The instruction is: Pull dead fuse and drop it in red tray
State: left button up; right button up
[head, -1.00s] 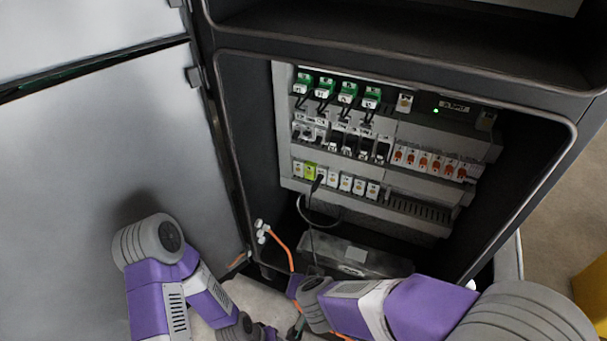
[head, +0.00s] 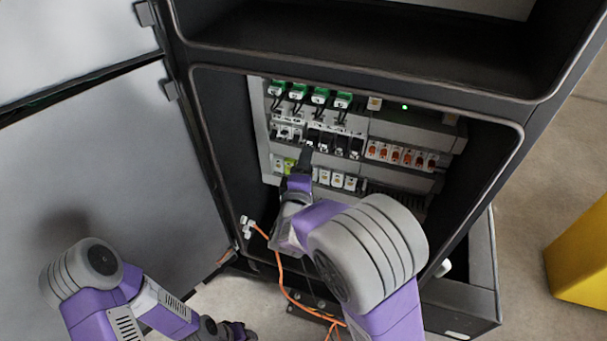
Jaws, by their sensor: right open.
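The lower row of the open cabinet holds several white fuse-like modules (head: 337,180) and a yellow-green one (head: 289,165). I cannot tell which fuse is dead. My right gripper (head: 304,158) is open at this row, just right of the yellow-green module. Its dark fingers and wrist hide the modules there; I cannot tell whether they touch one. My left gripper (head: 238,331) is low in the picture, outside the cabinet and near the floor; its jaws are too small and dark to read. No red tray is in view.
Green-topped modules (head: 320,96) and orange-marked modules (head: 402,156) fill the rows above. The cabinet door (head: 90,180) stands at the left. An orange cable (head: 280,272) hangs at the front below. A yellow object (head: 578,255) stands at the far right.

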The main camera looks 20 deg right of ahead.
aim_at(311, 145)
jog(key=x, duration=0.4)
jog(key=shift+w+d, duration=0.1)
jog(key=shift+p+x, duration=0.4)
jog(key=shift+x, duration=0.65)
jog(key=shift+p, duration=0.4)
jog(key=shift+p, duration=0.4)
dwell(0.3)
grip_shut()
dwell(0.5)
